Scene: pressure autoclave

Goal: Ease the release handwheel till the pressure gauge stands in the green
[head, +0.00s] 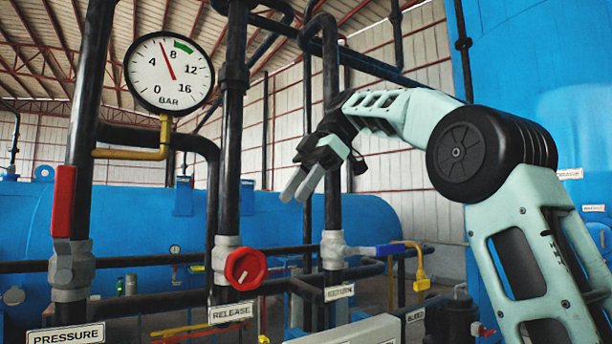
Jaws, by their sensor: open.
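The pressure gauge (170,72) is a round white dial marked 0 to 16 BAR, at upper left. Its red needle points up and slightly left, between 4 and 8 and close to 8. The green band lies to the right of the needle, just past 8, so the needle is outside it on the low side. The red release handwheel (245,267) sits on a grey valve body above a RELEASE plate (231,312). My gripper (295,193) is open and empty, above and to the right of the handwheel, apart from it and pointing down-left.
A red lever (63,201) stands upright on the left pipe above a PRESSURE plate (66,335). A blue lever (376,250) is on the RETURN pipe right of the handwheel, with a yellow handle (420,270) beyond. Dark vertical pipes flank the handwheel.

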